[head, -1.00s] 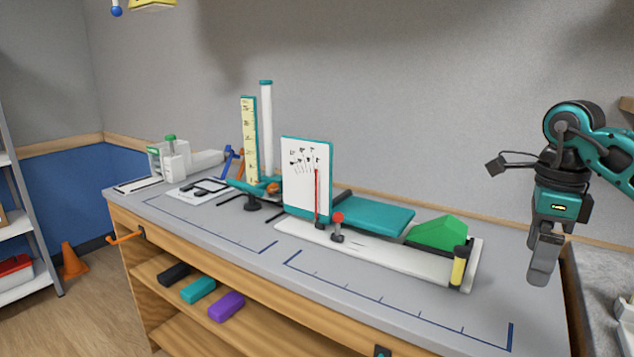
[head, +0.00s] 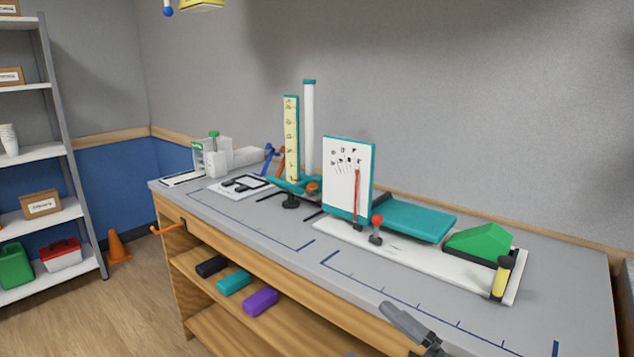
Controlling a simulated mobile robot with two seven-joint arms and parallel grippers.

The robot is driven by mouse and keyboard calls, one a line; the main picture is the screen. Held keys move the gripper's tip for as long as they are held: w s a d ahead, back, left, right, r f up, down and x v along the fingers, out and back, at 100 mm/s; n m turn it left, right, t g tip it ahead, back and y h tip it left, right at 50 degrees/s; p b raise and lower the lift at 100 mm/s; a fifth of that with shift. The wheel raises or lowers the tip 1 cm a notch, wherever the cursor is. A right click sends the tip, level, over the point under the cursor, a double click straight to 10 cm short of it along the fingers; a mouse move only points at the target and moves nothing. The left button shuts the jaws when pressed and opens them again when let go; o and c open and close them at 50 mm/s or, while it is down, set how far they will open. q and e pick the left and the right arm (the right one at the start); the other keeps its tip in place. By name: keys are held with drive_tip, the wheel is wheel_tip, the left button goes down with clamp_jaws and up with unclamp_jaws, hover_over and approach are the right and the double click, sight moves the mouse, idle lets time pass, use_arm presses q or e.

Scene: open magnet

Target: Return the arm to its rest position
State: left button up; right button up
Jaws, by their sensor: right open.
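My right gripper (head: 408,325) shows only in part at the bottom edge of the head view, low by the front edge of the workbench. Its grey finger parts are in the picture and the rest is cut off. It is open, with nothing seen in it. My left gripper is not in view.
The grey workbench (head: 285,228) carries a white board with a red pointer (head: 345,178), a teal pad (head: 410,219), a green wedge (head: 480,241), a yellow ruler (head: 291,138) and a white tube (head: 309,130). Shelves (head: 40,152) and an orange cone (head: 117,247) stand left.

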drive_tip(key=s+d+f+m+g+h, duration=0.1)
drive_tip(key=s+d+f+m+h, duration=0.2)
drive_tip(key=f+m, duration=0.3)
drive_tip(key=s+d+f+m+g+h, duration=0.1)
drive_tip(key=s+d+f+m+h, duration=0.1)
drive_tip(key=s+f+m+h, duration=0.4)
drive_tip(key=s+d+f+m+g+h, duration=0.1)
drive_tip(key=s+d+f+m+h, duration=0.2)
drive_tip(key=f+m, duration=0.5)
wheel_tip(320, 180, down, 3)
drive_tip(key=shift+s+d+f+g+h, duration=0.2)
drive_tip(key=shift+s+d+g+h, duration=0.15)
drive_tip(key=shift+s+h, duration=0.7)
drive_tip(key=shift+s+y, duration=0.2)
drive_tip(key=shift+y, duration=0.05)
